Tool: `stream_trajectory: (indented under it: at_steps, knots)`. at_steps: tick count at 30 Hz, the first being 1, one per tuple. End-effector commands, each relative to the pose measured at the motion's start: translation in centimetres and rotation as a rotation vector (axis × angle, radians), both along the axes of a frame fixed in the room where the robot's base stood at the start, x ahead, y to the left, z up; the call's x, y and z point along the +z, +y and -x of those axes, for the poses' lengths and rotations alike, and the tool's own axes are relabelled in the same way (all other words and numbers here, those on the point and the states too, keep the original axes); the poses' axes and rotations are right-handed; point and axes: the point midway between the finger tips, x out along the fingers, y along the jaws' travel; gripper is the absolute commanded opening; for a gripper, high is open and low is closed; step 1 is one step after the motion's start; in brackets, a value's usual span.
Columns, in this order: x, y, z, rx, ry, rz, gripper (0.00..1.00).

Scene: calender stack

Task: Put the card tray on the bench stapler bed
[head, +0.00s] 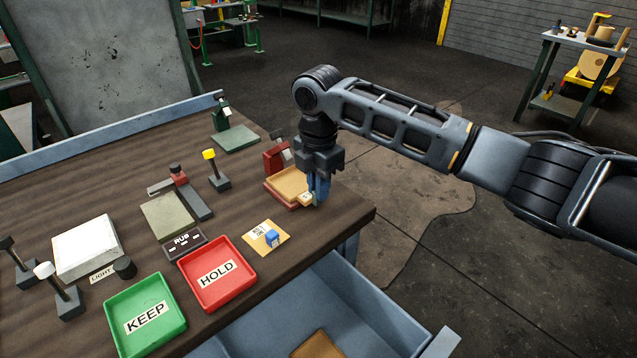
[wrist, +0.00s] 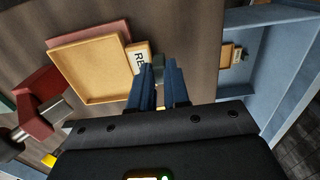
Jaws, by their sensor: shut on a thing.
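The card tray (head: 288,182) is a shallow tan tray with a pale, lettered tab. It is over the red bed (head: 277,198) of the red bench stapler (head: 275,158); a strip of the bed shows past its edge. I cannot tell whether the tray touches the bed. In the wrist view the tray (wrist: 92,75) looks empty, with the bed (wrist: 112,33) and stapler (wrist: 38,98) showing beside it. My gripper (head: 316,194) is shut on the tray at its tab side, near the table's right edge. The blue fingers (wrist: 160,82) hide part of the tab.
A green device (head: 235,138) with a flat bed stands behind. A yellow-topped post (head: 216,172) is left of the tray. A tan card with a blue block (head: 272,238), a red HOLD tray (head: 218,290) and a green KEEP tray (head: 170,340) are in front. An open drawer (head: 375,310) juts out below.

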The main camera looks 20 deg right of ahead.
Motion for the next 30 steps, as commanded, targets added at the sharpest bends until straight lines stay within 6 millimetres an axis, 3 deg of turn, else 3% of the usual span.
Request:
stream_trajectory:
  at_steps: [6,7,14,24,30]
  knots:
    - [-0.3,0.0,0.0,0.0,0.0,-0.001,0.0]
    - [-0.2,0.0,0.0,0.0,-0.001,0.0,0.19]
    - [-0.2,0.0,0.0,0.0,-0.001,0.0,0.41]
    - [0.3,0.0,0.0,0.0,-0.001,0.001,0.41]
    - [3.3,0.0,-0.1,0.001,-0.005,-0.001,0.41]
